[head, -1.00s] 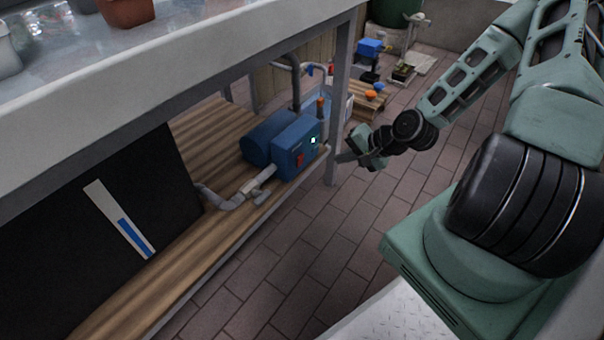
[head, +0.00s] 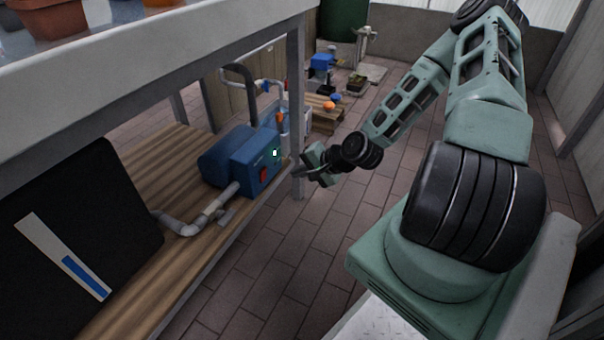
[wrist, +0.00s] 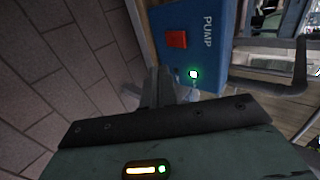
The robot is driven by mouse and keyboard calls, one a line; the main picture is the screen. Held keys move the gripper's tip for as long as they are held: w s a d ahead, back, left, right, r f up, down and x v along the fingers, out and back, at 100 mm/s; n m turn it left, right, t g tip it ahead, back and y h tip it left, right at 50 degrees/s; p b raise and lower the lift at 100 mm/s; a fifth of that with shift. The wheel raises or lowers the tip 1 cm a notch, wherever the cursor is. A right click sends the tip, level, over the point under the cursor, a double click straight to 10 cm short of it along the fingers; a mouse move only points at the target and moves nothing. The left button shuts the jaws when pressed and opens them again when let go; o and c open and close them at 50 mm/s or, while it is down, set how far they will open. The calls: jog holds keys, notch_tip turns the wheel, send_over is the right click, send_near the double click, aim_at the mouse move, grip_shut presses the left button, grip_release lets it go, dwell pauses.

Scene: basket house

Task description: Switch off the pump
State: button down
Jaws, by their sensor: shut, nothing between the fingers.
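The blue pump (head: 238,158) sits on the wooden shelf under the bench in the head view. Its front carries a red switch (head: 263,174) and a small lit green-white lamp (head: 275,153). In the wrist view the pump's blue face (wrist: 207,52) bears the word PUMP, the red switch (wrist: 176,39) and the glowing lamp (wrist: 193,74). My gripper (head: 299,167) is shut and empty, in front of the pump's right side, near the bench leg. In the wrist view my gripper (wrist: 160,75) points at the pump's face, below the red switch; whether it touches is unclear.
The bench leg (head: 297,110) stands close beside my gripper. Grey pipes (head: 190,222) run from the pump along the wooden shelf (head: 150,143). A black panel (head: 105,200) leans at the left. The tiled floor (head: 270,265) before the shelf is free.

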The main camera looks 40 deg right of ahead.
aim_at(265, 173)
jog(key=b+x, duration=0.1)
jog(key=x, duration=0.1)
jog(key=r+b+x, duration=0.1)
jog(key=x, duration=0.2)
jog(key=w+b+x, duration=0.1)
jog(key=b+x, duration=0.1)
jog(key=x, duration=0.1)
jog(key=shift+w+a+r, duration=0.15)
jog(key=shift+a+r, duration=0.05)
jog(key=shift+a, duration=0.05)
jog(key=shift+w+a+r, duration=0.15)
jog(key=shift+w+r, duration=0.05)
jog(key=shift+w, duration=0.2)
jog(key=shift+w+a+r+p, duration=0.1)
jog(key=shift+w+r+p, duration=0.2)
jog(key=shift+p, duration=0.35)
jog(key=shift+f+g, duration=0.15)
jog(key=shift+g, duration=0.15)
jog(key=shift+s+f, duration=0.1)
jog(key=shift+r, duration=0.2)
